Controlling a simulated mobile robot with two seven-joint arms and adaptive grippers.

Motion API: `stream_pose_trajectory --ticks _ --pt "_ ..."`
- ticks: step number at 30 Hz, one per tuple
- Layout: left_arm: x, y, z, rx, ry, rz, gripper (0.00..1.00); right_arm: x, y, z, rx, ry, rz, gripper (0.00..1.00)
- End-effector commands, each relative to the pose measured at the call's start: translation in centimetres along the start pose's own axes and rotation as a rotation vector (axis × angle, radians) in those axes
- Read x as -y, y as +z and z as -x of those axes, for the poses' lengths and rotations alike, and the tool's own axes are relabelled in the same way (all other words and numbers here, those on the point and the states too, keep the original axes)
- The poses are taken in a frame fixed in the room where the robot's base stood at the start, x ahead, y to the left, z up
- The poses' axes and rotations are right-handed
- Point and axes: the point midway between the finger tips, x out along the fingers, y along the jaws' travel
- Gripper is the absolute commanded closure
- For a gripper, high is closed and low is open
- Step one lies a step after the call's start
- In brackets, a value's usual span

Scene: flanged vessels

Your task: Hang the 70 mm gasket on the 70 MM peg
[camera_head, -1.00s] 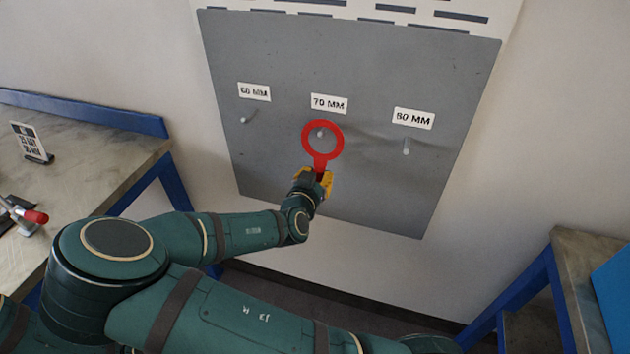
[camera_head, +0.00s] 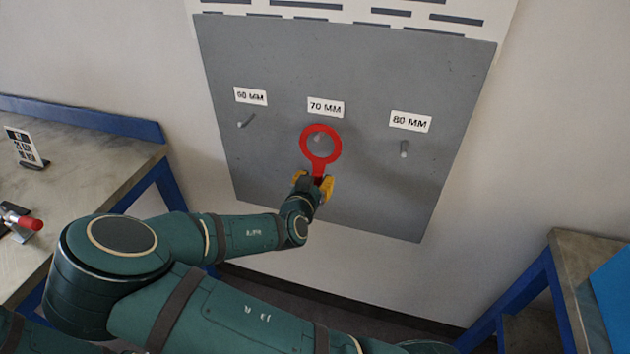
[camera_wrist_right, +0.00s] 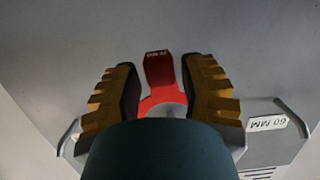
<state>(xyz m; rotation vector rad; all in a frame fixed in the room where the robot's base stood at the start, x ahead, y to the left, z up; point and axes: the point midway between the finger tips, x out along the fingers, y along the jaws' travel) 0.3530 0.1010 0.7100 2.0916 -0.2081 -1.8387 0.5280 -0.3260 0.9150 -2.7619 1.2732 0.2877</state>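The red ring-shaped gasket (camera_head: 334,155) with a tab at its bottom is in front of the grey board, below the 70 MM label (camera_head: 325,107). The tip of the 70 MM peg (camera_head: 317,138) shows inside the ring's hole, in its upper part. My right gripper (camera_head: 314,184) is at the tab from below, with its yellow fingers spread. In the right wrist view the tab (camera_wrist_right: 159,70) stands between the two fingers (camera_wrist_right: 162,88), with a narrow gap on each side. Whether the ring rests on the peg is hard to see. My left gripper is out of view.
The 60 MM peg (camera_head: 246,120) and the 80 MM peg (camera_head: 404,149) are bare on the grey board (camera_head: 370,195). A bench (camera_head: 90,165) stands at left, with a red-tipped tool (camera_head: 28,222) and a small sign (camera_head: 26,147). Another bench (camera_head: 590,260) stands at right.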

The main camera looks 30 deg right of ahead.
Motion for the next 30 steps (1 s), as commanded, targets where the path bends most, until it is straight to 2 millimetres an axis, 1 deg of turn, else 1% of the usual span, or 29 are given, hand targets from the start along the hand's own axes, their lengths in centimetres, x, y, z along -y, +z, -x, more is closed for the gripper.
stream_pose_trajectory --ticks 10,14,17,24,30 --pt "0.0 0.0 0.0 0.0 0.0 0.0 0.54 0.0 0.0 0.1 0.0 0.0 0.0 0.43" --pt "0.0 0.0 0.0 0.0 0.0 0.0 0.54 0.1 0.0 0.7 0.0 -0.001 0.0 0.43" --pt "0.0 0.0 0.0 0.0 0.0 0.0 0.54 0.1 0.0 2.1 0.0 -0.002 0.0 0.43" --pt "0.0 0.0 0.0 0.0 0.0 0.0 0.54 0.1 0.0 6.7 -0.001 -0.005 0.001 0.43" --pt "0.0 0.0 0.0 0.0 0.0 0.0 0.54 0.1 0.0 9.8 -0.002 -0.004 0.001 0.43"
